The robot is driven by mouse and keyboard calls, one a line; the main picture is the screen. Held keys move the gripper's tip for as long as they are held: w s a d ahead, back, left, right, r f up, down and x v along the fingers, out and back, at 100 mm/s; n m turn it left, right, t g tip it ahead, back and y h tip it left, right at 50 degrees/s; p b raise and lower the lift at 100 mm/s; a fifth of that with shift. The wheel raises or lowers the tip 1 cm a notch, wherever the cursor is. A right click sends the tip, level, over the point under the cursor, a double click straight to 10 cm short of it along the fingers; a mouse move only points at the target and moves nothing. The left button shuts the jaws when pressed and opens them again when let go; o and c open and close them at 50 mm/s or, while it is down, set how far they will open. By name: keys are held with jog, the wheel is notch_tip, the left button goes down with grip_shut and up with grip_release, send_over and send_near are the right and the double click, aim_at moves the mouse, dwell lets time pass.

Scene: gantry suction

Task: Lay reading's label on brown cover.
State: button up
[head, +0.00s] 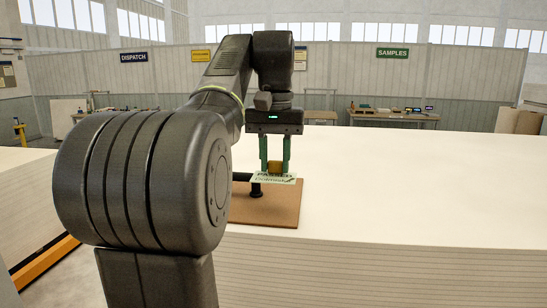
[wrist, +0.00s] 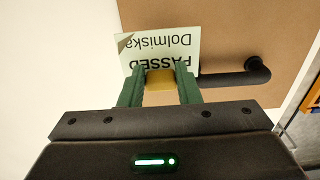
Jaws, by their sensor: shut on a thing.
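My gripper (head: 275,168) points down and is shut on an ochre block (head: 275,167), which also shows between the green fingers in the wrist view (wrist: 160,79). A pale green label (wrist: 158,44) reading "PASSED Dolmiska" lies at the block's lower end. Its text is upside down in the wrist view, and the fingers hide its near edge. In the head view the label (head: 287,180) is over the far part of the brown cover (head: 265,212). I cannot tell whether it touches the cover. One label corner reaches past the cover's edge in the wrist view.
A black handle (wrist: 235,79) on the cover runs close beside the label; its bar end meets the label's edge in view. The cover rests on a large pale stack (head: 420,190) with wide free room to the right. A bench (head: 395,116) stands far behind.

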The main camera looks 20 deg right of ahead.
aim_at(274, 175)
jog(key=shift+s+a, duration=0.1)
jog(key=shift+s+f+b, duration=0.1)
jog(key=shift+f+b, duration=0.35)
jog(key=shift+f, duration=0.25)
jog(key=shift+f+b, duration=1.25)
jog(key=shift+f, duration=0.95)
jog(key=shift+f, duration=0.65)
jog(key=o, duration=1)
notch_tip(274, 175, up, 6)
jog(key=shift+p, duration=1)
jog(key=shift+r+p, duration=0.75)
